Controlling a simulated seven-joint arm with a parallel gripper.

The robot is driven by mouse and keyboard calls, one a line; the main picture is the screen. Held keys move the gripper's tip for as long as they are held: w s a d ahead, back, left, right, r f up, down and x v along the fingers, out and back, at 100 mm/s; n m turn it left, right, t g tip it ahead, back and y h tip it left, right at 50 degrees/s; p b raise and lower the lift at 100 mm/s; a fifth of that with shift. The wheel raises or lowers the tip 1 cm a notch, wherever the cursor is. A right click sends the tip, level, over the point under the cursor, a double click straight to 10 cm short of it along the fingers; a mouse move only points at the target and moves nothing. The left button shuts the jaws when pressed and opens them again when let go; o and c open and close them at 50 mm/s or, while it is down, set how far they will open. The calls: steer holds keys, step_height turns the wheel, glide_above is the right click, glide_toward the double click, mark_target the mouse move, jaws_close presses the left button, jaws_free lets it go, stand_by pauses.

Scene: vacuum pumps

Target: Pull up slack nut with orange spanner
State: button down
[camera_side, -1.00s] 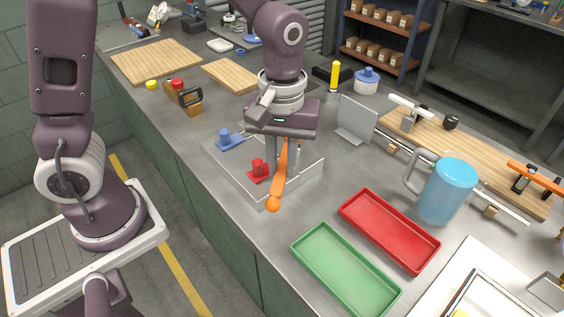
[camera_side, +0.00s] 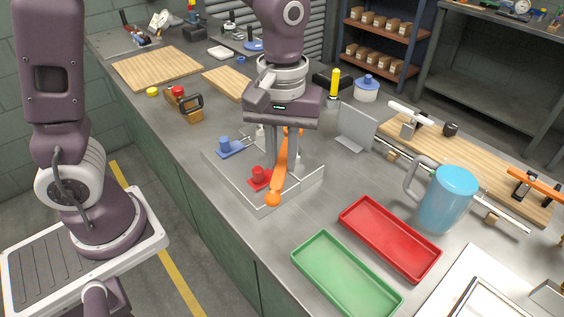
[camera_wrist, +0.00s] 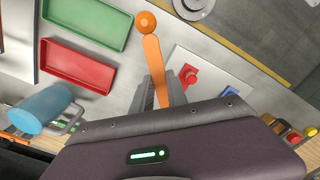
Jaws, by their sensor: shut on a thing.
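My gripper (camera_side: 284,160) is shut on the orange spanner (camera_side: 279,180), gripping its shaft. The spanner's round orange end points to the front, over the front corner of a low grey-white tray (camera_side: 232,182). In the wrist view, the spanner (camera_wrist: 152,55) runs out from between my fingers (camera_wrist: 161,88), its ball end away from the gripper. A red pump piece (camera_side: 257,175) stands in the tray just left of the spanner. A blue one (camera_side: 224,143) is farther back to the left. I cannot make out a slack nut; my fingers and the spanner hide part of the tray.
A red tray (camera_side: 385,236) and a green tray (camera_side: 345,275) lie to the right front. A blue jug (camera_side: 449,195) stands beyond the red tray. A grey upright plate (camera_side: 357,125) is behind to the right. Wooden boards (camera_side: 158,66) lie at the back left.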

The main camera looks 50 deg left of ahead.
steer(key=shift+r, duration=0.25)
steer(key=shift+f+m, duration=0.3)
steer(key=shift+f, duration=3.8)
steer(key=shift+s+a+m, duration=0.35)
steer(key=shift+a+m, duration=0.05)
steer(key=shift+a, duration=0.15)
steer(key=shift+s+a+m, duration=0.3)
steer(key=shift+a+m, duration=0.1)
steer(key=shift+a, duration=0.15)
